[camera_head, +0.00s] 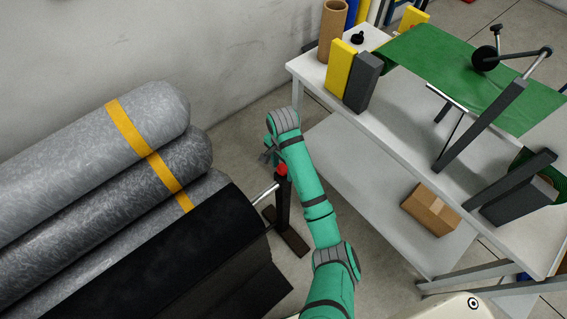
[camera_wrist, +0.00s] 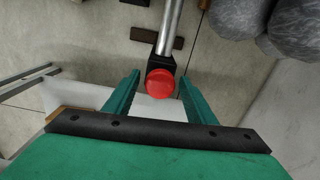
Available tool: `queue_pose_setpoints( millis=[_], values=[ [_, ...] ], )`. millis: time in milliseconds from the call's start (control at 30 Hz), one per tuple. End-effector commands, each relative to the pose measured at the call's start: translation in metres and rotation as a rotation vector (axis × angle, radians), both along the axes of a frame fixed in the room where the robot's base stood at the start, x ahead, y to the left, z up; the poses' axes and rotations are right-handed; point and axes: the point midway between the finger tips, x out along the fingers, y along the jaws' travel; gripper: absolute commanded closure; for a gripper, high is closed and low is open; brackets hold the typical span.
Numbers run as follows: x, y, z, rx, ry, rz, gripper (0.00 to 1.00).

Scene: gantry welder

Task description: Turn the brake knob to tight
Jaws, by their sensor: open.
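The red brake knob (camera_head: 282,169) sits at the top of a dark post (camera_head: 284,200) that carries a metal rod. In the wrist view the round red knob (camera_wrist: 160,83) lies near the middle, on a black block at the end of the silver rod (camera_wrist: 170,30). My gripper (camera_wrist: 155,85) is open, with one green finger on each side of the knob in the picture. I cannot tell how far the fingertips are from it in depth. In the head view my gripper (camera_head: 268,154) is beside the knob, partly hidden by my wrist. Any tight marking is not visible.
Grey rolls with a yellow strap (camera_head: 145,150) and a black roll (camera_head: 190,250) lie to the left. A white table (camera_head: 400,130) with a green sheet (camera_head: 450,70) stands at right, with a cardboard box (camera_head: 430,210) on its lower shelf. The post's foot (camera_head: 293,243) rests on the floor.

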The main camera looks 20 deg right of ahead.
Motion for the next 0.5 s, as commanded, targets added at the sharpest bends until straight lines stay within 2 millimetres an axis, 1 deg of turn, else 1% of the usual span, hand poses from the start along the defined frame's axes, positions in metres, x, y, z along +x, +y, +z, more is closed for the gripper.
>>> queue_pose_setpoints(
  millis=[233, 367, 500],
  values=[
    [0.003, -0.003, 0.018, -0.005, -0.010, 0.001, 0.49],
    [0.000, -0.003, 0.028, -0.005, -0.001, 0.000, 0.49],
    [0.000, -0.003, 0.050, -0.005, -0.002, 0.001, 0.49]
  ],
)
